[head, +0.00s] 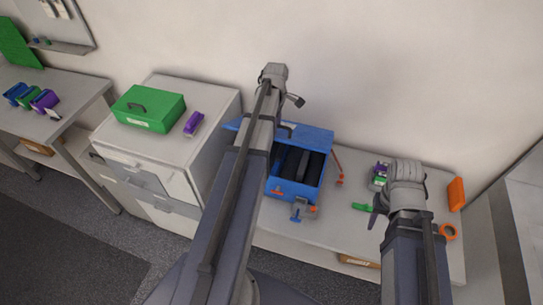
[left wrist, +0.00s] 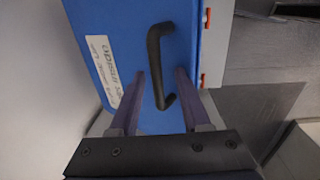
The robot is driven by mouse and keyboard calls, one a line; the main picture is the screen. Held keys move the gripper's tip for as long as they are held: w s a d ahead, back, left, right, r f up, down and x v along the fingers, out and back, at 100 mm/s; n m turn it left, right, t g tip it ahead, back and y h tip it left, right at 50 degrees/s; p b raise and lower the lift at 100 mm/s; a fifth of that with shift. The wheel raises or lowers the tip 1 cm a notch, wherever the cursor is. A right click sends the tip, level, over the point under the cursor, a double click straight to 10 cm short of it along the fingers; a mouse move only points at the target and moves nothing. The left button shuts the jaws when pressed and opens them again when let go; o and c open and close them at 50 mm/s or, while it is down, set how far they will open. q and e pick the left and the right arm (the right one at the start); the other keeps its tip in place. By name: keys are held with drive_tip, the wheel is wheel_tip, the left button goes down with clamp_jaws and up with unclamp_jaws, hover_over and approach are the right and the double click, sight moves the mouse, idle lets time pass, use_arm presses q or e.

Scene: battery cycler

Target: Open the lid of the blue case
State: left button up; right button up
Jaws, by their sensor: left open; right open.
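The blue case (head: 284,190) stands on the right-hand bench, its dark inside showing. Its blue lid (head: 318,137) is raised at the back, toward the wall; my left arm hides part of it. In the left wrist view the lid's outer face (left wrist: 115,30) shows a white label and a black handle (left wrist: 153,55). My left gripper (left wrist: 160,75) is open, its two fingers on either side of the handle's lower part; contact cannot be told. My right gripper (head: 376,212) is open and empty over the bench, to the right of the case.
A green case (head: 150,110) and a purple item (head: 193,124) sit on the white cabinet at left.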

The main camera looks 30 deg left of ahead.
use_arm(q)
drive_tip(key=s+d+f+b, duration=0.1)
drive_tip(key=s+f+b, duration=0.4)
drive_tip(key=f+b, duration=0.2)
drive_tip(key=shift+f, duration=0.65)
drive_tip(key=shift+d, duration=0.1)
